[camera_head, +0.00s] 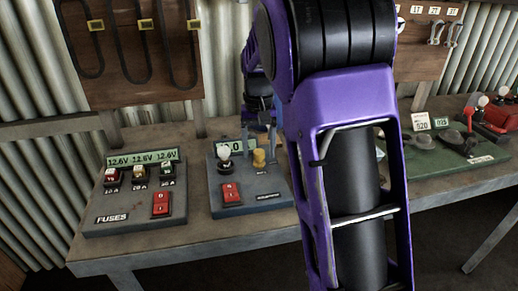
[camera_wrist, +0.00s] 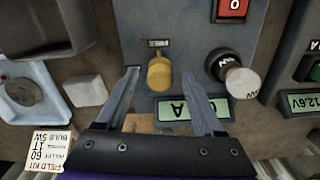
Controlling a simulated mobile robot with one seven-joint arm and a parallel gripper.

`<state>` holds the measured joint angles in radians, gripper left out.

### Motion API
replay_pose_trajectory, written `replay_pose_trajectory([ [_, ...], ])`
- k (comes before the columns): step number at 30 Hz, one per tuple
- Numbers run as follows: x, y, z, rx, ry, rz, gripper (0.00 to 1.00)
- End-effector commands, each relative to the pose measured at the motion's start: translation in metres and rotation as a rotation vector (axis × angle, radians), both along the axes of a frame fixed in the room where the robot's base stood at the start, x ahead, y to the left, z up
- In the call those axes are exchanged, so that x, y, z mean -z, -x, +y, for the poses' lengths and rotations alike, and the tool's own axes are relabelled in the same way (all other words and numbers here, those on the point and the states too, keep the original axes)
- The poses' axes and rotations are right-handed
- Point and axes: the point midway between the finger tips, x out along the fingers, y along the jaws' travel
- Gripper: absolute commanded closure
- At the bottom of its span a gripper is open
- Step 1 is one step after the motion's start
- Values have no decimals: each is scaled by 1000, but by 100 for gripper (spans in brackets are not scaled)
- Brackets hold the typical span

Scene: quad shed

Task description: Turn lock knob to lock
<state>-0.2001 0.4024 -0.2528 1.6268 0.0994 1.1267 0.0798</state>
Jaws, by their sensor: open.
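A yellow knob (camera_wrist: 160,74), likely the lock knob, stands on the grey middle panel (camera_wrist: 185,40). In the head view the yellow knob (camera_head: 259,158) is at the panel's right side. A small label (camera_wrist: 158,43) beside it is too small to read. My gripper (camera_wrist: 159,77) is open, its fingers on either side of the knob in the wrist view, with gaps showing; its depth relative to the knob is unclear. In the head view my gripper (camera_head: 262,122) is above the knob, partly hidden by my purple arm.
On the same panel are a white-topped knob (camera_wrist: 240,84), a red switch (camera_wrist: 232,10) and a display (camera_wrist: 185,108). A fuses panel (camera_head: 135,195) stands left on the bench (camera_head: 190,240), a green panel (camera_head: 450,155) right. A white block (camera_wrist: 86,90) lies near the knob's panel.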

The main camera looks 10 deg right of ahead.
Motion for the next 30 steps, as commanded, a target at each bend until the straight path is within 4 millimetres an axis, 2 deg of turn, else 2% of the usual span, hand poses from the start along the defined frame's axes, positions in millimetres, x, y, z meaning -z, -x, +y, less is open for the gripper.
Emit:
replay_pose_trajectory([
  [1, 0, 0, 0, 0, 0, 0, 32],
  [2, 0, 0, 0, 0, 0, 0, 38],
  [12, -1, 0, 0, 0, 0, 0, 99],
  [23, -1, 0, -1, -25, 0, 0, 100],
  [30, -3, 0, -1, -145, -1, 0, 100],
])
